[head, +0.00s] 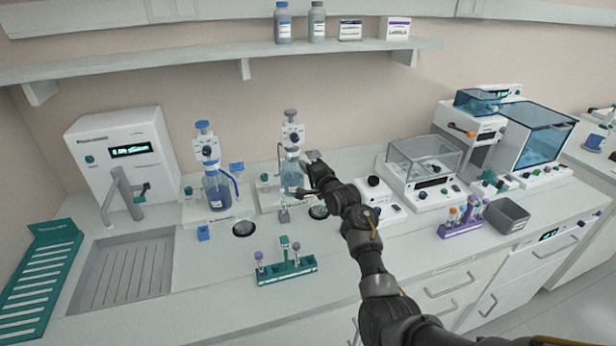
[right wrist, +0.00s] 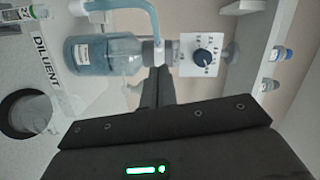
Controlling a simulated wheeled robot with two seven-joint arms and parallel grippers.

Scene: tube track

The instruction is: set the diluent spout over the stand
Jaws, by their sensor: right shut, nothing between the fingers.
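The diluent dispenser is a pale blue bottle (head: 292,178) with a white dial head (head: 291,135). In the right wrist view its bottle (right wrist: 105,56) lies sideways beside the DILUENT label (right wrist: 45,62). A pale blue spout tube (right wrist: 145,12) curves from the neck there; its outlet is unclear. In the head view my arm hides much of that side. The stand may be the base with a dark round spot (head: 318,212), also in the wrist view (right wrist: 28,114). My right gripper (head: 298,191) is shut and empty, close to the bottle; contact is unclear. My left gripper is out of view.
A darker blue dispenser (head: 218,192) stands to the left, with its own dark spot (head: 243,228). A teal tube rack (head: 287,269) is in front. A sink (head: 125,270) lies left; a purple rack (head: 461,226) and grey bin (head: 507,215) lie right.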

